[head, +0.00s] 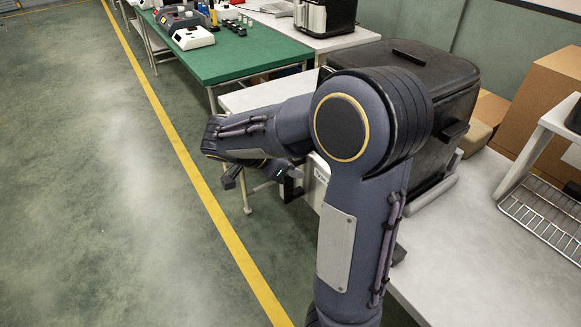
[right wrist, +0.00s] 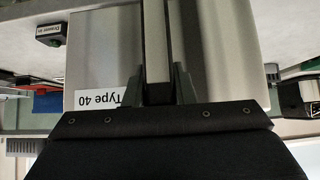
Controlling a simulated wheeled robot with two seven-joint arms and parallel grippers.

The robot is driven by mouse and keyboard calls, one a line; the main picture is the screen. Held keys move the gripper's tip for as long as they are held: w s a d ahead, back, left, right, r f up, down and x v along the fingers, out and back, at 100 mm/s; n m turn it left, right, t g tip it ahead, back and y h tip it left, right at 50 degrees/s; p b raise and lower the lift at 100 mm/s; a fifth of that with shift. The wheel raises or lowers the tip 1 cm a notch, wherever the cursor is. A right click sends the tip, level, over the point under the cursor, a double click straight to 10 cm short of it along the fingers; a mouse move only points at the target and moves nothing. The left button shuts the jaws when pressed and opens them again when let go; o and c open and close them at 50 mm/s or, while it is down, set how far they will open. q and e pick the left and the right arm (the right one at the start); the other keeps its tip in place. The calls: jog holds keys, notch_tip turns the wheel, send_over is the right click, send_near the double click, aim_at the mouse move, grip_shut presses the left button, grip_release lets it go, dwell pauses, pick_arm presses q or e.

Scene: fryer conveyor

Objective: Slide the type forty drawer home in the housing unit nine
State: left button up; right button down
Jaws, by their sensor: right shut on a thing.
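In the right wrist view a pale grey drawer front (right wrist: 218,55) carries an upside-down white label (right wrist: 97,98) reading "Type 40". A light upright handle bar (right wrist: 156,40) stands out from it. My right gripper (right wrist: 160,92) is shut on this handle, one dark finger on each side. In the head view my right arm hides most of the drawer. A large black housing (head: 455,90) stands on the pale table; no unit number is readable on it. How far the drawer stands out of the housing cannot be told. My left gripper is not in view.
A green-topped table (head: 215,60) with devices stands beyond. Cardboard boxes (head: 546,105) are behind the housing at right, and a wire rack (head: 545,218) is at the right edge. The floor left of the yellow line (head: 168,133) is clear.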

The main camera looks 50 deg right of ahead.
jog(key=shift+f, duration=0.15)
jog(key=shift+d, duration=0.1)
dwell(0.3)
jog(key=s+d+b, duration=0.3)
jog(key=d, duration=0.9)
dwell(1.8)
jog(key=shift+a, duration=0.15)
jog(key=c, duration=0.8)
grip_release()
jog(key=shift+f, duration=0.1)
jog(key=shift+w, duration=0.1)
